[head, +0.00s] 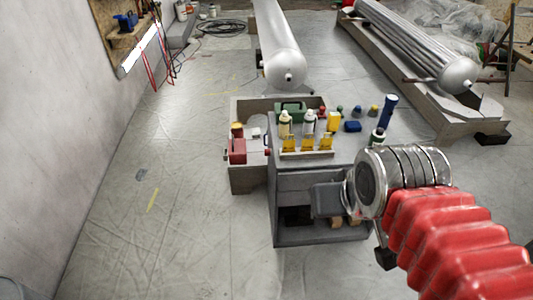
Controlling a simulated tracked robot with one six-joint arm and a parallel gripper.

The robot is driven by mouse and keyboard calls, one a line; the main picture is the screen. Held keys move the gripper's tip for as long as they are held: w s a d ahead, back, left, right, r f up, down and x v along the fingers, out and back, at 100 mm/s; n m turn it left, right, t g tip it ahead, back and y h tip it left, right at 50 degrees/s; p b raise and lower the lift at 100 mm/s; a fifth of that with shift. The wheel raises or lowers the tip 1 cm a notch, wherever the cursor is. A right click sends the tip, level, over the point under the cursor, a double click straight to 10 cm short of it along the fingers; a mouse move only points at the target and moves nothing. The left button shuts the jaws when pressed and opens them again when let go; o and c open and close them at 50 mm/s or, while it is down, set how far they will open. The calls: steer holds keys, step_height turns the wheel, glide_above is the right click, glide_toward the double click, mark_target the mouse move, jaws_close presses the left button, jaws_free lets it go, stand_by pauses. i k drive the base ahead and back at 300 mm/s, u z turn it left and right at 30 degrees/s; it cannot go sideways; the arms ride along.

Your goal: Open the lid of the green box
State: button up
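The green box (291,107) is small in the head view. It stands at the back of the grey workbench top, behind several bottles that hide part of its front. Its lid looks down, but it is too small to be sure. My gripper (328,200) is at the end of my arm, in front of the bench's right front side and below its top. It is well apart from the green box, nearer to me and lower. Its fingers cannot be made out clearly.
White-labelled bottles (285,124) and yellow containers (302,144) crowd the bench front. A blue cylinder (388,110) and small coloured items stand to the right. A red container (237,150) sits at the left. Large metal cylinders (281,50) lie behind. Floor on the left is clear.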

mark_target(298, 107)
steer(key=u, duration=0.55)
steer(key=i, duration=0.85)
steer(key=u, duration=0.9)
steer(key=i, duration=1.25)
steer(key=z, duration=0.05)
